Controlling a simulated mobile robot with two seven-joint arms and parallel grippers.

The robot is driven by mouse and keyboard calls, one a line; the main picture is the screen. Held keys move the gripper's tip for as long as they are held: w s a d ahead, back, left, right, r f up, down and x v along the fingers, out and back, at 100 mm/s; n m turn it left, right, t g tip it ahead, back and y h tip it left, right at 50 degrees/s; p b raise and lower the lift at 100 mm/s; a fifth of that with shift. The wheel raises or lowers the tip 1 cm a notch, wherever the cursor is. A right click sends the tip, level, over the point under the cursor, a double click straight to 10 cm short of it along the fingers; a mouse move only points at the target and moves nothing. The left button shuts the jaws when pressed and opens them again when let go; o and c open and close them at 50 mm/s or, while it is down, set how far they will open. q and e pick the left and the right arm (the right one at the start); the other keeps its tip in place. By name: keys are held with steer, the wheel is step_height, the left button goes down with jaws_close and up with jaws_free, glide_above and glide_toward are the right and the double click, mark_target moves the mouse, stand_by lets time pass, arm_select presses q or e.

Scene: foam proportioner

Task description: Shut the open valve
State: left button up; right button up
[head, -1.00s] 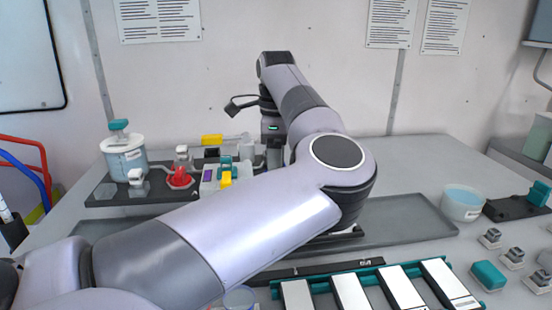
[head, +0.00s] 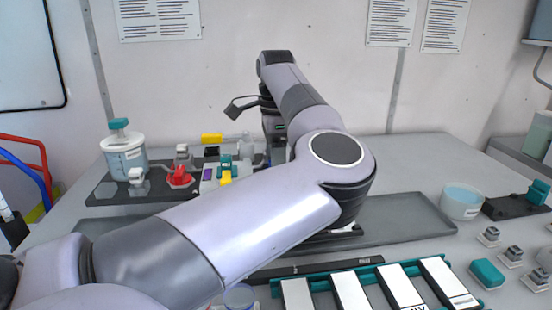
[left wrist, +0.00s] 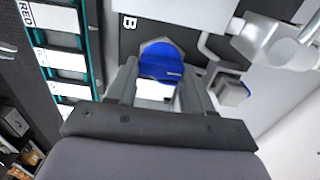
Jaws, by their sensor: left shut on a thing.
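In the left wrist view my left gripper (left wrist: 163,80) is shut on a blue handle (left wrist: 160,58) with a white part below it. The handle stands on a dark plate beside a white letter B. In the head view the wrist of my left arm hangs over the back of the bench, and the fingers and the blue handle are hidden behind my arm. My right gripper is not in view.
A clear jar with a teal top (head: 124,157) stands at the back left. A row of white cards (head: 350,293) lies in front. A bowl of blue liquid (head: 461,201) stands at the right.

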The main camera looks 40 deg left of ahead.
arm_select(q)
steer(key=o, duration=0.8)
steer(key=shift+c, duration=0.2)
steer(key=shift+r, duration=0.15)
step_height(320, 180, up, 7)
steer(key=shift+b, duration=0.35)
